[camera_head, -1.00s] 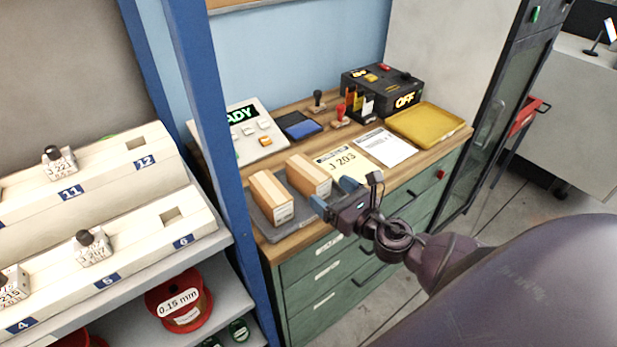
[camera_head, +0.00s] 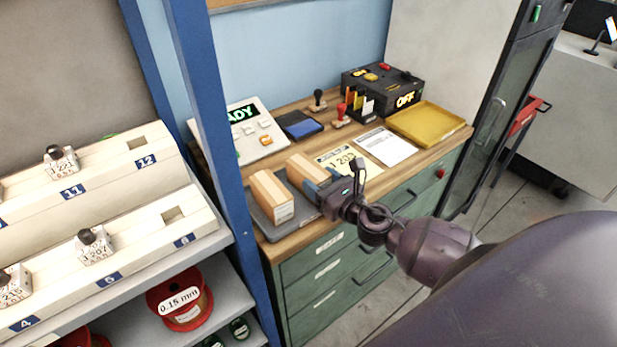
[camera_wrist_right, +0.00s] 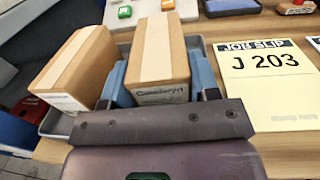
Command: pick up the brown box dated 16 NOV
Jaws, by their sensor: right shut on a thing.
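Two brown boxes with pale tape strips stand side by side on a grey tray (camera_head: 262,222). My right gripper (camera_head: 322,186) is shut on the right brown box (camera_head: 306,168), one finger on each side. In the right wrist view this box (camera_wrist_right: 158,50) is between the blue fingers of the gripper (camera_wrist_right: 160,84). The left brown box (camera_head: 270,193) is free; it also shows in the right wrist view (camera_wrist_right: 80,68). Both boxes have small white labels, but I cannot read a date on either. The held box appears still at tray level. My left gripper is not in view.
A job slip reading J 203 (camera_wrist_right: 262,80) lies right of the held box. Behind are a panel (camera_head: 250,138), a blue ink pad (camera_head: 300,126) and stamps (camera_head: 341,115). A yellow tray (camera_head: 428,122) and black device (camera_head: 385,85) stand further right. A blue post (camera_head: 208,120) rises at left.

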